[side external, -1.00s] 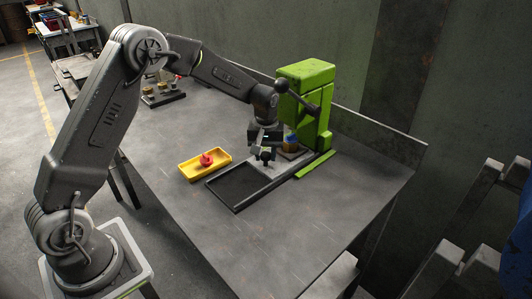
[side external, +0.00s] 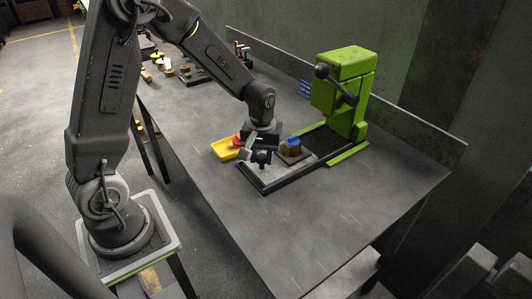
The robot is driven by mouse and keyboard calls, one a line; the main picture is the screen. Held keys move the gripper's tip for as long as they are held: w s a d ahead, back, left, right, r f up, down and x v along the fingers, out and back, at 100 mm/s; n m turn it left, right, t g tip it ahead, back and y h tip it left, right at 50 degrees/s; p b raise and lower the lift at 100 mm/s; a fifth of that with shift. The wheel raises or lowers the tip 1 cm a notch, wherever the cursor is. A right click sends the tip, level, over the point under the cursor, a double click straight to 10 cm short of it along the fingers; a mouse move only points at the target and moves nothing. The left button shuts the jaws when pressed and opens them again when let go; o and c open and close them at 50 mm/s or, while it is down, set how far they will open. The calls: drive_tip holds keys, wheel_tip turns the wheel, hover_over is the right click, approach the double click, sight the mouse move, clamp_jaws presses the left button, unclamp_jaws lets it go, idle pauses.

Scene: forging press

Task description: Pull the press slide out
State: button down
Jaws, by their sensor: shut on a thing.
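The green press (side external: 345,85) stands at the back right of the table, with a dark ball-ended lever across its front. The press slide (side external: 270,173) is a grey plate in a dark rail frame and lies at the front end, clear of the press head. A brown, round workpiece with a blue top (side external: 293,147) sits on a dark block on the slide. My gripper (side external: 258,158) is at the near left of the slide, low down, shut on the slide's handle. The handle is mostly hidden by the fingers.
A yellow tray (side external: 222,150) with a red piece (side external: 237,141) in it sits just left of my gripper, partly hidden by it. A dark rack with several small parts (side external: 198,75) is at the back left. The table's front is clear.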

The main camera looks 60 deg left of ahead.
drive_tip(key=c, duration=0.8)
unclamp_jaws()
drive_tip(key=shift+r, duration=0.15)
wheel_tip(320, 180, up, 14)
drive_tip(key=shift+f, duration=0.2)
drive_tip(key=s+d+r+m+t, duration=0.1)
drive_tip(key=s+d+m+t, duration=0.1)
drive_tip(key=s, duration=0.3)
drive_tip(key=s+d+r+m+t, duration=0.1)
drive_tip(key=s+d+r+m, duration=0.1)
drive_tip(key=s+m, duration=0.2)
drive_tip(key=s+d+r+m+t, duration=0.2)
drive_tip(key=s+d+m, duration=0.1)
drive_tip(key=s, duration=0.4)
drive_tip(key=shift+s+r+t, duration=0.1)
drive_tip(key=shift+s+t, duration=0.2)
